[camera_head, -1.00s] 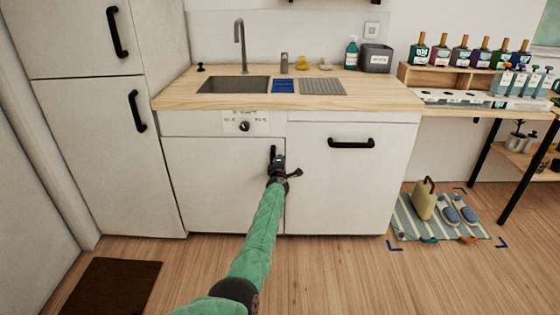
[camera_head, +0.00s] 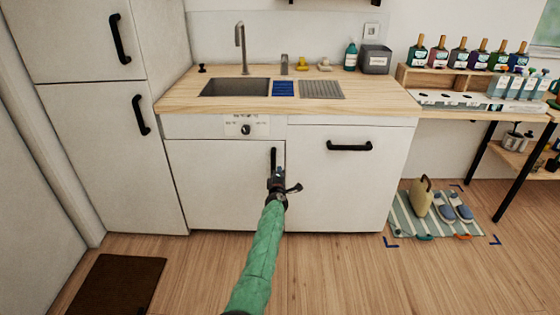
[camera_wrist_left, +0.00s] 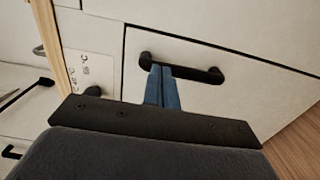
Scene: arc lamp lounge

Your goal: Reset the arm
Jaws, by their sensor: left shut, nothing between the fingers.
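My left gripper (camera_head: 277,173) is in front of the white lower cabinet, at the lower end of the black vertical handle (camera_head: 273,157) on the left door (camera_head: 220,185). In the left wrist view its two blue fingers (camera_wrist_left: 162,88) are shut together with nothing between them. The handle (camera_wrist_left: 195,72) lies beyond the fingertips there, partly covered by them. I cannot tell whether they touch it. The door looks closed. My green-sleeved left arm reaches up from the bottom of the head view. My right gripper is not in view.
The wooden counter (camera_head: 175,100) with a sink (camera_head: 235,88) is above the doors. A second cabinet door (camera_head: 340,190) is to the right. A dark mat (camera_head: 118,285) lies on the floor at left. A striped mat (camera_head: 405,222) with a bag and slippers is at right.

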